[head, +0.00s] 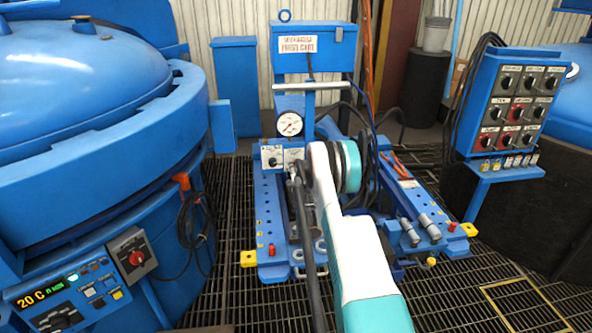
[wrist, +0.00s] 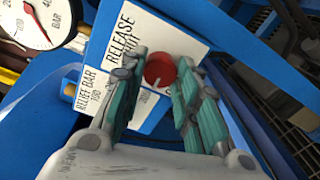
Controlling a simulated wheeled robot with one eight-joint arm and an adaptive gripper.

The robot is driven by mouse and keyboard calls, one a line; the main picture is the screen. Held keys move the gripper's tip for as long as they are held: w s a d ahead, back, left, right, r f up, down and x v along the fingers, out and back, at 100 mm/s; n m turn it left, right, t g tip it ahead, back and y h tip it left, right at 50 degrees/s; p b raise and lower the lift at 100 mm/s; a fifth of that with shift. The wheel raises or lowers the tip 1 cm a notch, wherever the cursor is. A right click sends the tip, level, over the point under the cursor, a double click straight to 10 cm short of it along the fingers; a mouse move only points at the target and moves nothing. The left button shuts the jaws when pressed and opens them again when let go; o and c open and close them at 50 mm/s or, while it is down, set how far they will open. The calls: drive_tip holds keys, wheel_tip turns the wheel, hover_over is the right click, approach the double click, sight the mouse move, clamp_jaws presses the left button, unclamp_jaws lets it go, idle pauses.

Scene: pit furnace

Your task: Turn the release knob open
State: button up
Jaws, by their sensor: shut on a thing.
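The red release knob (wrist: 159,68) sits on a white plate lettered RELEASE (wrist: 124,36) in the wrist view. A small pale mark shows at the knob's lower edge. My gripper (wrist: 160,74) has its teal fingers on either side of the knob and is shut on it. The press cart (head: 267,200) stands in the middle of the head view, with its small label panel (head: 271,156) below the gauge. In the head view my arm hides the knob and my gripper.
A pressure gauge (head: 290,123) is on the cart and also shows in the wrist view (wrist: 40,20). A blue furnace (head: 90,150) stands at left. A switch panel (head: 515,110) stands at right. Hoses (head: 370,130) hang behind my arm.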

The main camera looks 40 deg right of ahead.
drive_tip(key=shift+f+n, duration=0.1)
drive_tip(key=shift+n, duration=1)
drive_tip(key=shift+a, duration=0.1)
drive_tip(key=o, duration=1.1)
drive_tip(key=shift+s, duration=0.1)
drive_tip(key=v, duration=0.7)
drive_tip(key=shift+s+a, duration=0.1)
drive_tip(key=shift+s, duration=0.05)
